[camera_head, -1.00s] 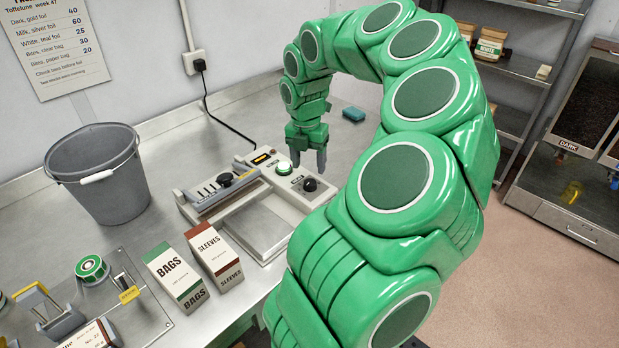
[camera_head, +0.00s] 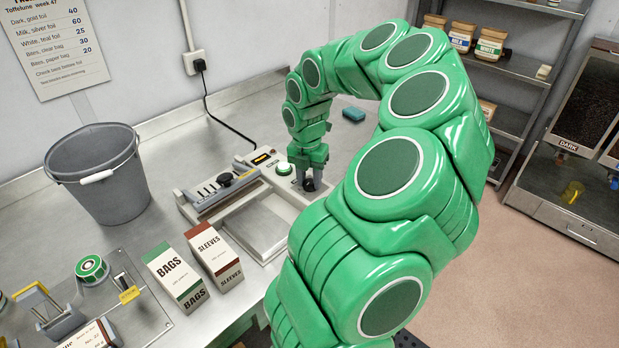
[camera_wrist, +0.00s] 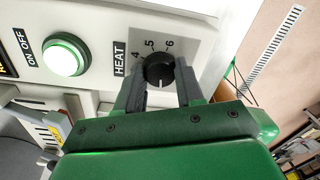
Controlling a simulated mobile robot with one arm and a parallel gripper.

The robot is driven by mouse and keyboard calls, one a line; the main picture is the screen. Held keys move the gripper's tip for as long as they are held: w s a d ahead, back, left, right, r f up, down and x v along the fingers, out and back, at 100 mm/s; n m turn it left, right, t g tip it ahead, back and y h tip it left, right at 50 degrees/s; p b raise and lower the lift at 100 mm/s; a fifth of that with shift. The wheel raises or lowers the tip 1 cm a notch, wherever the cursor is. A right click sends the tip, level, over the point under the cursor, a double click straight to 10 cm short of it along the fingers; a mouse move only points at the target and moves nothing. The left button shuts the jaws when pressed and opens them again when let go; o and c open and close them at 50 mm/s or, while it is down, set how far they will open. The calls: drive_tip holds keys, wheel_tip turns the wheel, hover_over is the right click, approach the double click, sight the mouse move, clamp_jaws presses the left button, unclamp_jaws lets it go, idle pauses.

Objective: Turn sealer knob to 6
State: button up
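The sealer (camera_head: 260,205) stands on the steel bench with its black knob (camera_head: 309,185) at the right end of its panel. In the wrist view the knob (camera_wrist: 159,70) sits on a grey dial plate marked HEAT, with 4, 5 and 6 readable around its upper side. The setting its pointer marks is too small to read surely. My gripper (camera_head: 312,183) is open and points down at the knob. In the wrist view its two fingers (camera_wrist: 161,80) stand on either side of the knob. I cannot tell whether they touch it. The fingers hide the dial's lower part.
A lit green ON/OFF button (camera_head: 284,169) lies just left of the knob. The sealer's raised bar (camera_head: 222,190) is farther left. Boxes of bags (camera_head: 176,277) and sleeves (camera_head: 214,258) stand in front, a grey bucket (camera_head: 98,175) at left.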

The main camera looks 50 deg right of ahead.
drive_tip(key=shift+c, duration=1)
